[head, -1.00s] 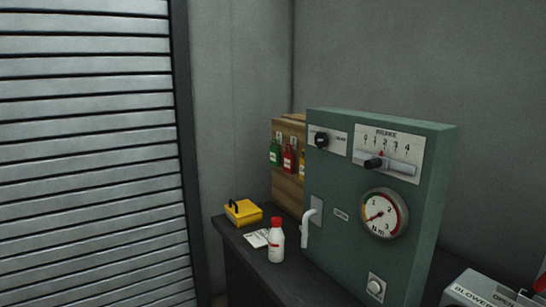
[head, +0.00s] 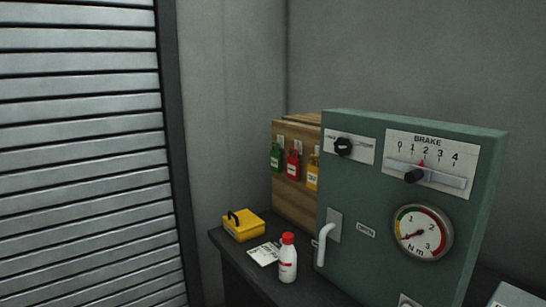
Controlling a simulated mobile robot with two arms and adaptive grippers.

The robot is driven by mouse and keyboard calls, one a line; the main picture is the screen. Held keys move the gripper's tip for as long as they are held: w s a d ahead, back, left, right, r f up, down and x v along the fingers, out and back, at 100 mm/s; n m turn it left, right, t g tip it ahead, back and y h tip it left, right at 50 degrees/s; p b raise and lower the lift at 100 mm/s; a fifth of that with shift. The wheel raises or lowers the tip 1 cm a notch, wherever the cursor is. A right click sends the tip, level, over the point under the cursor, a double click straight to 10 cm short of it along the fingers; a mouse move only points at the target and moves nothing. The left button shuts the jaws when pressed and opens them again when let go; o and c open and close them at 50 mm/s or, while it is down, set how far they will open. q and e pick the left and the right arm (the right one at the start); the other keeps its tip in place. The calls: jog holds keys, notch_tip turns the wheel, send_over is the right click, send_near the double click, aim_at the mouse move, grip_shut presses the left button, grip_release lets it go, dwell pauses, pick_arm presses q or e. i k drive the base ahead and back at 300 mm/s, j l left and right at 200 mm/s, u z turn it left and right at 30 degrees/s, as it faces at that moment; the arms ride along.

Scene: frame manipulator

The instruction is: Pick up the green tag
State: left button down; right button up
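The green tag (head: 276,157) hangs at the left of a row on the front of a wooden board or box (head: 290,205). A red tag (head: 293,165) hangs beside it, and a yellow tag (head: 313,173) hangs to the right of that, close to the green cabinet's edge. The green tag is fully visible, with a small pale label on it. Neither of my grippers shows in the head view.
A green cabinet (head: 370,255) with a brake slider, knob, gauge and pale handle (head: 323,245) stands right of the tags. A yellow box (head: 243,225), a paper (head: 264,254) and a red-capped white bottle (head: 288,262) are on the dark bench. A slatted shutter (head: 75,150) fills the left.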

aim_at(275, 156)
jog(key=i+j, duration=0.25)
jog(key=i+j+z, duration=0.15)
jog(key=j, duration=0.3)
jog(key=i+j, duration=0.3)
jog(key=i+j+z, duration=0.15)
jog(key=j, duration=0.25)
jog(key=i+j, duration=0.25)
jog(key=j, duration=0.15)
jog(key=i+j+z, duration=0.15)
jog(key=j, duration=0.2)
jog(key=i+j, duration=0.2)
jog(key=j, duration=0.25)
